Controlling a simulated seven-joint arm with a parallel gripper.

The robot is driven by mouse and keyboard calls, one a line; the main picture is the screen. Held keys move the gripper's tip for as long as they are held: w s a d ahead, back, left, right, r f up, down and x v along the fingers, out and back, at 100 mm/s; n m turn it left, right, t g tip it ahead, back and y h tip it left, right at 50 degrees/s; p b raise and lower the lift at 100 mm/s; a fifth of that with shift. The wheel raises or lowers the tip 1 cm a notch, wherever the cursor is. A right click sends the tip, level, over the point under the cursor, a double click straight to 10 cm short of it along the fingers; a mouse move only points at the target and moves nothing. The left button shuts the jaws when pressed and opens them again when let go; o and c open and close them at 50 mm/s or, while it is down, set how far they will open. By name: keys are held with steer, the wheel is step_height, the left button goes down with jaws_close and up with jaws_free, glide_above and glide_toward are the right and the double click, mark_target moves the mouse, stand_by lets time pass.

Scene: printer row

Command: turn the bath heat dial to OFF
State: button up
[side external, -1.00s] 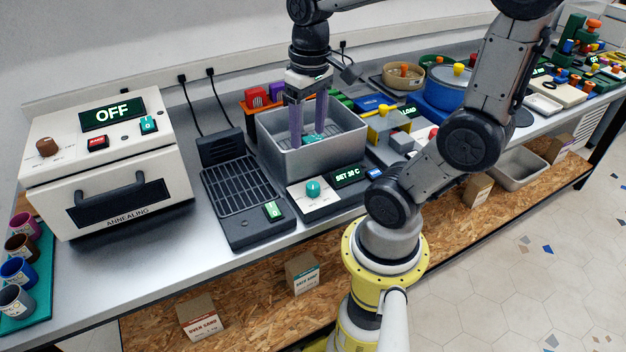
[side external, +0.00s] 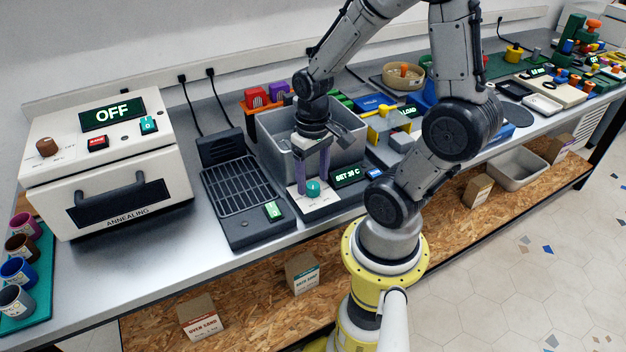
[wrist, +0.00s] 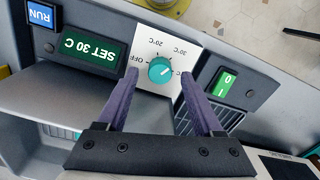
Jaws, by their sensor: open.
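The bath heat dial (side external: 313,187) is a teal knob on a white panel at the front of the grey bath (side external: 268,135). In the wrist view the dial (wrist: 160,70) has marks for OFF, 20°C and 30°C around it. In the wrist view my open gripper (wrist: 160,78) has one finger on each side of the dial, with visible gaps. The bath's inside is partly hidden by my arm.
A black grille unit (side external: 240,190) with a green switch stands left of the bath. The annealing oven (side external: 105,160), its display reading OFF, is at the far left. A blue RUN button (wrist: 40,14) is beyond the display. A yellow-topped device (side external: 385,125) stands right of the bath.

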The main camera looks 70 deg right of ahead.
steer(key=shift+f, duration=0.6)
jaws_close()
